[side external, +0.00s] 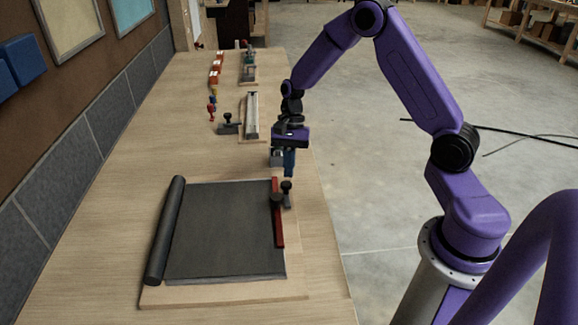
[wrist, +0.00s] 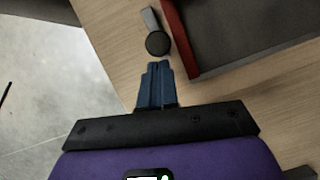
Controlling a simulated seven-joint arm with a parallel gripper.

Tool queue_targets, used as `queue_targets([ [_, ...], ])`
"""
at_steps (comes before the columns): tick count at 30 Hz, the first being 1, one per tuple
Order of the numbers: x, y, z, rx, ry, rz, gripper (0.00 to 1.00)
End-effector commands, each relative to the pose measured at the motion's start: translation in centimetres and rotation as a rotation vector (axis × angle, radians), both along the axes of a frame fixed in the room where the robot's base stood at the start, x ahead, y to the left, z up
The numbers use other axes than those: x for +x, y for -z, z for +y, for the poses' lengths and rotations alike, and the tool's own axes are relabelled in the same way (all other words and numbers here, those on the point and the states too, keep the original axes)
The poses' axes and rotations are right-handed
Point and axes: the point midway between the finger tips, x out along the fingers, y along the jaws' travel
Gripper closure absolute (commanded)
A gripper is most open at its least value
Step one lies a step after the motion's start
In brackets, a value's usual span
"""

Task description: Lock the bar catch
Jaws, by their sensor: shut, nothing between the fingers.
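A long red bar (side external: 279,225) lies along the right edge of a dark panel (side external: 225,230) on a wooden board. In the wrist view the red bar (wrist: 181,40) is at the upper right. A grey catch lever (wrist: 150,19) with a round black knob (wrist: 157,43) sits just outside the bar, apart from it. The side view shows this black knob (side external: 287,186) close to the bar's far end. My gripper (side external: 289,174) is shut and empty, pointing down just beyond the knob. Its blue fingertips (wrist: 157,67) are close to the knob; contact cannot be told.
A black roll (side external: 166,230) lies along the panel's left side. Farther back on the bench are a metal rail (side external: 252,115), a black-knobbed clamp (side external: 228,123), small colored figures (side external: 212,106) and red blocks (side external: 216,68). The bench's right edge is close to my gripper.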

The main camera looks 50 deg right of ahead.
Motion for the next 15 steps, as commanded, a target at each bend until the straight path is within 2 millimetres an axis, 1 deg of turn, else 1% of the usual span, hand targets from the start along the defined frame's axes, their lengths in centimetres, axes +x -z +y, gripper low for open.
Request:
queue_targets([
  [9,-0.1,0.0,0.1,0.0,0.0,0.0,1.0],
  [15,-1.0,0.0,1.2,0.0,-0.002,0.002,1.0],
])
